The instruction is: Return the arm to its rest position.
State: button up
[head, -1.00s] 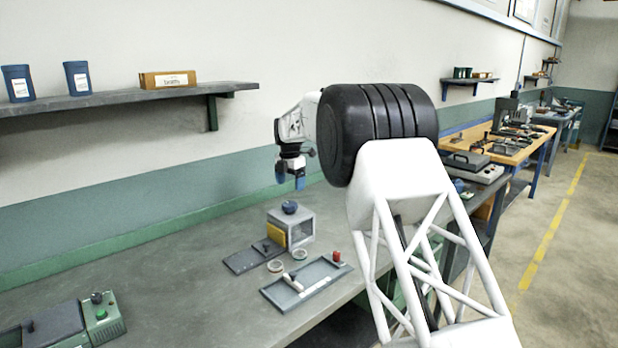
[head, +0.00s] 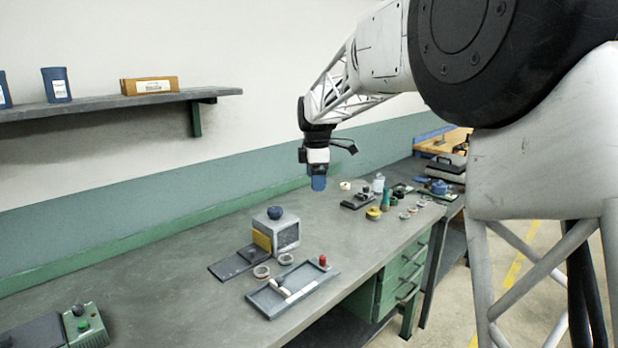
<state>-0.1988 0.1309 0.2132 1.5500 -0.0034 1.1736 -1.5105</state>
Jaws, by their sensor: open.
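My gripper (head: 319,184) shows in the head view with blue fingertips pointing down. It hangs in the air above the bench, to the right of and higher than a small grey box-shaped machine (head: 287,236) with a dark blue knob on top. My gripper is apart from everything on the bench, and I see nothing held in it. The two fingers overlap from this side.
A shallow tray (head: 262,309) with small pieces, two ring-shaped dishes (head: 262,271) and a dark plate (head: 226,267) lie near the machine on the bench (head: 160,290). Several small items stand at the right. A shelf (head: 110,105) is on the wall.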

jog(key=s+d+r+m+t, duration=0.1)
jog(key=s+d+m, duration=0.45)
jog(key=s, duration=0.75)
jog(key=s+d+m, duration=0.5)
jog(key=s+d, duration=0.1)
jog(key=s, duration=0.8)
jog(key=s+d+f+m, duration=0.2)
jog(key=s+f+m, duration=0.2)
jog(key=s, duration=0.8)
jog(key=s+d+f+m, duration=0.3)
jog(key=s+f+m, duration=0.2)
jog(key=s, duration=0.7)
jog(key=shift+s+f+t, duration=0.15)
jog(key=shift+f+t, duration=0.25)
jog(key=shift+f, duration=0.25)
